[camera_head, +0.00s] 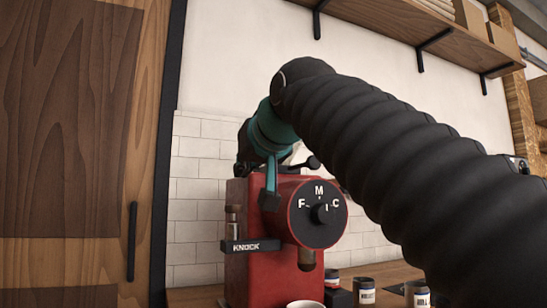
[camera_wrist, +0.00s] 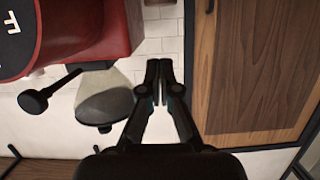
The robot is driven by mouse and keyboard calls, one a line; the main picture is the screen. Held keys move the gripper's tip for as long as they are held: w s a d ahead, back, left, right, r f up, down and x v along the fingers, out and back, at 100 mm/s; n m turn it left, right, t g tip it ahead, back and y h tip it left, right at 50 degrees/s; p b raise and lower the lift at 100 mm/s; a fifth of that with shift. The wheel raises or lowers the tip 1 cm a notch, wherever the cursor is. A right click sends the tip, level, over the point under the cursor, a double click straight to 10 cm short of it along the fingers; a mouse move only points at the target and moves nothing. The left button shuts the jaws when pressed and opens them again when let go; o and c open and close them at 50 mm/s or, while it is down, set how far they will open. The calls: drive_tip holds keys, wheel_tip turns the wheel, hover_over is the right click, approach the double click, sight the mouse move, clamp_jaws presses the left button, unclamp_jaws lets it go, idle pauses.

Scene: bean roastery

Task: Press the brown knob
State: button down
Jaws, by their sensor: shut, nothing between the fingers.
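A red grinder (camera_head: 260,278) with a round black dial (camera_head: 319,232) marked F, M and C stands on the counter. A small brownish cylinder (camera_head: 232,217) sits at its left side, above a black plate labelled KNOCK (camera_head: 252,246). Another brown, rounded piece (camera_head: 306,259) hangs below the dial. I cannot tell for sure which is the brown knob. My gripper (camera_wrist: 160,70) is shut and empty in the wrist view, beside the red body (camera_wrist: 100,30), with white tile behind its tips.
A black-knobbed lever (camera_wrist: 33,103) and a grey hopper (camera_wrist: 105,103) are left of my gripper. A wooden door (camera_head: 70,150) stands at the left. Small labelled jars (camera_head: 365,291) and a white cup (camera_head: 305,304) are on the counter. A shelf (camera_head: 400,20) is above.

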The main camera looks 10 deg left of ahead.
sight(238, 207)
drive_tip(key=x, duration=0.3)
drive_tip(key=shift+f, duration=0.25)
drive_tip(key=shift+s+f+b, duration=0.2)
drive_tip(key=shift+f+b, duration=0.7)
drive_tip(key=shift+f, duration=0.8)
drive_tip(key=shift+f, duration=0.1)
drive_tip(key=shift+f+b, duration=0.6)
drive_tip(key=shift+f, duration=0.25)
drive_tip(key=s+d+r+p, duration=0.3)
drive_tip(key=s+d+r, duration=0.2)
drive_tip(key=s+r, duration=0.2)
drive_tip(key=shift+s+d, duration=0.15)
drive_tip(key=shift+s, duration=0.45)
